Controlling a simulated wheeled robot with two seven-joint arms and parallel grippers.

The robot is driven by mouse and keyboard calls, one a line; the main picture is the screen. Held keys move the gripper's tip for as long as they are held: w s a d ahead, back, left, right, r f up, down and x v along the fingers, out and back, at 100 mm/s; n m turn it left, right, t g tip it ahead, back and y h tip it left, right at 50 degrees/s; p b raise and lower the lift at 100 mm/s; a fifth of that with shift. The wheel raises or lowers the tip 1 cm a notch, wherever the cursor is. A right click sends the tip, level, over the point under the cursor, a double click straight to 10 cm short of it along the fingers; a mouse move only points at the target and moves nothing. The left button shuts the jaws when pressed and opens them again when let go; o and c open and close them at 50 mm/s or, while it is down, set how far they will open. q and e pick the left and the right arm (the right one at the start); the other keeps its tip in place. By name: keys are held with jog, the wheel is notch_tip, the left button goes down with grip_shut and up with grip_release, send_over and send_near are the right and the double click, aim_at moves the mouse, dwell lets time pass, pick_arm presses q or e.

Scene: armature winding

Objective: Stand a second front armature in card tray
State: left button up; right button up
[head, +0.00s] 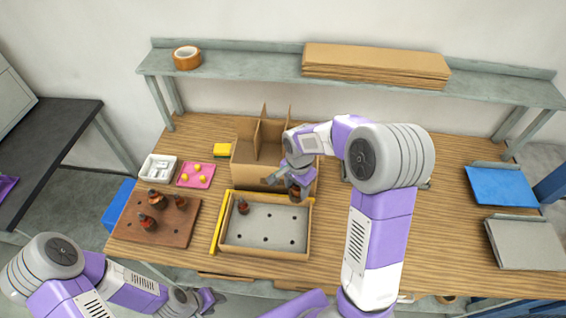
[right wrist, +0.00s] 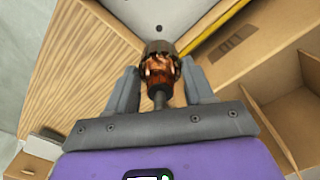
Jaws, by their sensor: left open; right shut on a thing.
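The card tray (head: 305,245) lies mid-table with a grey, holed insert (head: 266,226). One dark and copper armature (head: 243,207) stands at its back left. My right gripper (head: 293,184) is shut on a second armature (head: 296,194), held over the tray's back right corner; in the right wrist view this armature (right wrist: 161,66) sits between the fingers by its shaft, copper winding outward. Whether it touches the tray cannot be told. A brown block (head: 125,231) at left carries several armatures (head: 150,223). My left gripper (head: 207,300) is open and empty at the front edge.
A divided cardboard box (head: 245,178) stands directly behind the tray. A yellow strip (head: 217,236) lies along the tray's left side. Blue (head: 500,187) and grey (head: 525,243) panels lie at right.

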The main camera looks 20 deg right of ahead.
jog(key=shift+w+r, duration=0.1)
jog(key=shift+w, duration=0.15)
jog(key=shift+s, duration=0.45)
jog(key=shift+s+f+b, duration=0.1)
jog(key=shift+f+b, duration=0.15)
jog(key=shift+b, duration=0.1)
notch_tip(320, 180, down, 2)
jog(key=shift+f+b, duration=0.1)
jog(key=shift+b, duration=0.75)
jog(key=shift+f+b, duration=2.95)
jog(key=shift+f, duration=0.8)
jog(key=shift+f, duration=0.3)
jog(key=shift+f+b, duration=0.75)
jog(key=shift+b, duration=0.05)
jog(key=shift+f, duration=0.15)
